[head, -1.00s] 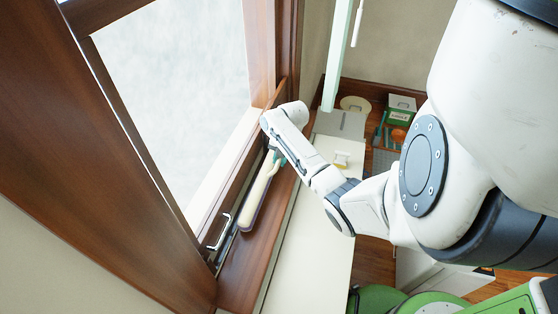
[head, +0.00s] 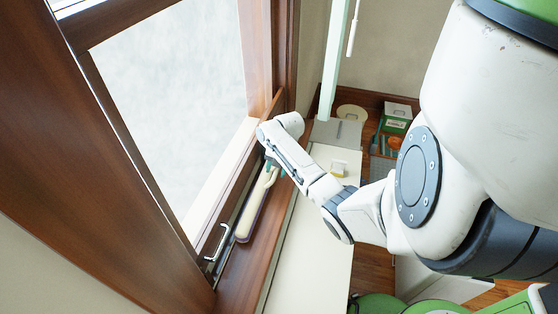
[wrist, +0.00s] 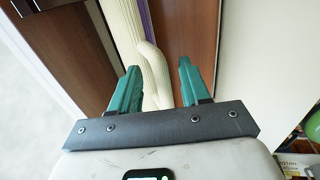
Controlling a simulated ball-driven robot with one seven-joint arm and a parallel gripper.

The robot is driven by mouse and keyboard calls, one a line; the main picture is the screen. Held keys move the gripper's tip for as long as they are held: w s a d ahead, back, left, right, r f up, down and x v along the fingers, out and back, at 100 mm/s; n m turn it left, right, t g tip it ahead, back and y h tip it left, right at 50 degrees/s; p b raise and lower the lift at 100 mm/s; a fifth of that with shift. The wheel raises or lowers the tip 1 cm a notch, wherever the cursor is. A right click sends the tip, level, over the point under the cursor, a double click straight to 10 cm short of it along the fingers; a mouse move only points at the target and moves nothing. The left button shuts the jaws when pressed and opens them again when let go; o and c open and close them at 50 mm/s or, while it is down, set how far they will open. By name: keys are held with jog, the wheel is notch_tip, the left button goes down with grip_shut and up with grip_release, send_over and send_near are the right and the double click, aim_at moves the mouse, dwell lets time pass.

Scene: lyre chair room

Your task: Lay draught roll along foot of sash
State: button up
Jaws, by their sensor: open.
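The draught roll (head: 254,206) is a long cream roll lying on the brown sill along the foot of the sash (head: 233,180). In the wrist view the roll (wrist: 125,28) runs away from me, with a thinner bent length beside it. A purple strip shows along its right side. My gripper (head: 274,165) is at the roll's far end, with teal fingers. In the wrist view my gripper (wrist: 158,68) is open.
A metal handle (head: 218,242) stands on the sash near the roll's near end. Boxes and trays (head: 395,125) are further back.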

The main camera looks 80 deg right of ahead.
notch_tip(320, 180, up, 11)
jog(key=s, duration=0.2)
jog(key=w+a+f+m, duration=0.15)
jog(key=w+a, duration=0.25)
jog(key=a, duration=0.4)
jog(key=w+a+f+m+y, duration=0.1)
jog(key=w+a+m, duration=0.2)
jog(key=a, duration=0.6)
jog(key=w+a+f+m, duration=0.2)
jog(key=w+a+m, duration=0.15)
jog(key=a, duration=0.45)
jog(key=s+a+f+m, duration=0.1)
jog(key=s+a+m, duration=0.2)
jog(key=a, duration=0.7)
jog(key=s+a+m, duration=0.2)
jog(key=s+m, duration=0.1)
jog(key=s, duration=0.1)
jog(key=s+a+r+m+g+h, duration=0.1)
jog(key=s+a+m, duration=0.1)
jog(key=s, duration=0.3)
jog(key=shift+a+r+m, duration=0.3)
jog(key=shift+a+m, duration=0.05)
jog(key=shift+m, duration=0.25)
